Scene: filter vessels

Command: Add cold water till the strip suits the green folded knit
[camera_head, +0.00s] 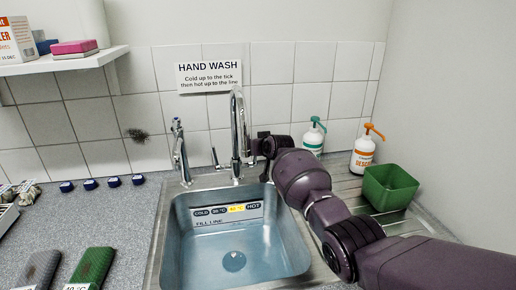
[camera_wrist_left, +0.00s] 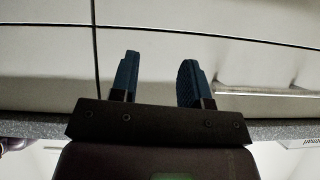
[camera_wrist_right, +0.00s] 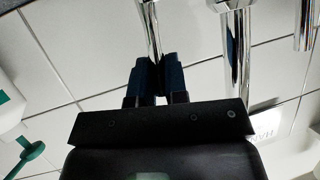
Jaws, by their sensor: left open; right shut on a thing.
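The green folded knit (camera_head: 92,267) lies on the counter at the lower left, its tag (camera_head: 77,287) seeming to read 40 °C. The strip (camera_head: 228,210) on the sink's back wall runs from COLD to HOT; a yellow cell right of its middle is lit. The sink (camera_head: 180,262) looks bluish, as if holding water; its level is unclear. My right gripper (camera_head: 262,146) is beside the tap (camera_head: 238,125), shut on a chrome bar (camera_wrist_right: 149,25), likely a tap handle, mostly hidden in the head view. My left gripper (camera_wrist_left: 158,80) is open and empty before pale cabinet fronts.
A grey folded knit (camera_head: 38,268) lies left of the green one. A green tub (camera_head: 389,187) and pump bottles (camera_head: 362,153) stand right of the sink, behind my right arm. A wall sign (camera_head: 208,77) reads cold to the tick, then hot to the line.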

